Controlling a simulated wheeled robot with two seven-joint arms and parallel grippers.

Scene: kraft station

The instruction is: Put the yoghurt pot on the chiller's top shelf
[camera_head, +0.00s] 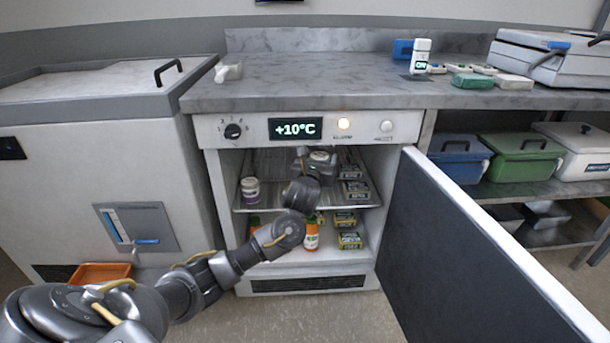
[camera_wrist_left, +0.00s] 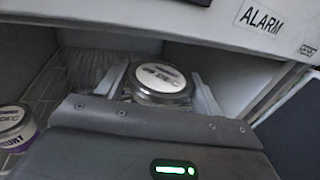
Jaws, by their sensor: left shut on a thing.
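The chiller (camera_head: 300,285) is open, with a wire top shelf (camera_head: 275,196) inside. My left arm reaches into it. My left gripper (camera_head: 318,163) is at top-shelf level, shut on a round pot with a pale dated lid (camera_head: 320,156). In the left wrist view the same pot (camera_wrist_left: 161,82) sits between the two fingers (camera_wrist_left: 160,88); its side is hidden. Another pot with a purple label (camera_head: 250,190) stands at the left of the top shelf; it also shows in the left wrist view (camera_wrist_left: 14,125). I cannot tell whether the held pot touches the shelf. My right gripper is not in view.
Small boxes (camera_head: 354,190) stand at the right of the top shelf. Bottles (camera_head: 311,235) and more boxes (camera_head: 350,240) stand below. The open door (camera_head: 470,250) swings out at the right. The front panel (camera_head: 390,128) overhangs the opening. The front middle of the shelf looks clear.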

